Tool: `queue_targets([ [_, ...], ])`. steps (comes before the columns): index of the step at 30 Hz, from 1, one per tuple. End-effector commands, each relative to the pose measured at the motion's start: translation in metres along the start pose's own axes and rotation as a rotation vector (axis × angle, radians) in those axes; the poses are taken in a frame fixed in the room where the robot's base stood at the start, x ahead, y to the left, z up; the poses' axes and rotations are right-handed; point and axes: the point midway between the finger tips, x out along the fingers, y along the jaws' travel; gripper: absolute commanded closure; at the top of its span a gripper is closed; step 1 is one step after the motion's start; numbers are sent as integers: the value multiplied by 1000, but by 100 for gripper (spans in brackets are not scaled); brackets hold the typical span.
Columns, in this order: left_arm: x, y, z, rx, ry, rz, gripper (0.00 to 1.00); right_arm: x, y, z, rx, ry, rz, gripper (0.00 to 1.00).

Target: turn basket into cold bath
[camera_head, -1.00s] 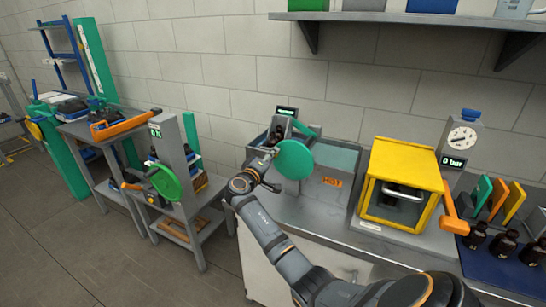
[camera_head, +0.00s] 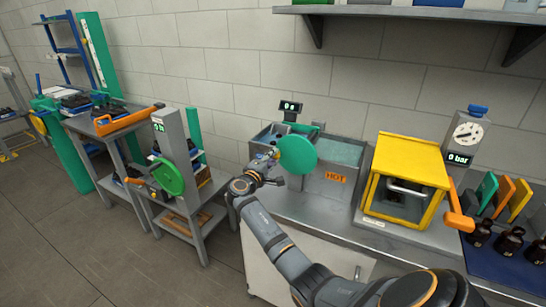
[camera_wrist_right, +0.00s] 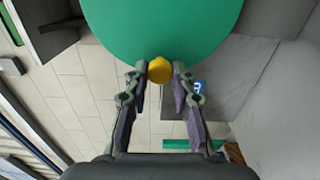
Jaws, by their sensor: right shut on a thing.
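A round green wheel (camera_head: 297,154) stands in front of the bath (camera_head: 348,151), whose two sides hold water; the right side bears an orange HOT label (camera_head: 336,177). My right gripper (camera_head: 268,158) is at the left of the wheel. In the right wrist view, my right gripper (camera_wrist_right: 160,82) is shut on a yellow knob (camera_wrist_right: 160,69) at the edge of the green wheel (camera_wrist_right: 165,25). I cannot make out the basket; the wheel and gripper cover part of the bath. My left gripper is not in view.
A yellow box (camera_head: 409,160) with an orange handle (camera_head: 458,212) stands right of the bath. A gauge (camera_head: 467,133), coloured plates and dark bottles (camera_head: 510,243) are further right. Left, across a floor gap, is a stand with another green wheel (camera_head: 168,178).

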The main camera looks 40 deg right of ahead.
Motion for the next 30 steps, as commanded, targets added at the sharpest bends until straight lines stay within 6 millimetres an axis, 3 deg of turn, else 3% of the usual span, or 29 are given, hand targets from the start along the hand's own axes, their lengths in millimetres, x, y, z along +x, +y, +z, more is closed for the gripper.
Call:
queue_targets([
  [27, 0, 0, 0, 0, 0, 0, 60, 0, -9, 1, -92, -1, -4, 100],
  [28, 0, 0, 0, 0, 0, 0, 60, 0, -9, 1, -93, -1, -4, 74],
  [30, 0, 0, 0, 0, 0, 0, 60, 0, -9, 1, -92, -1, -4, 64],
])
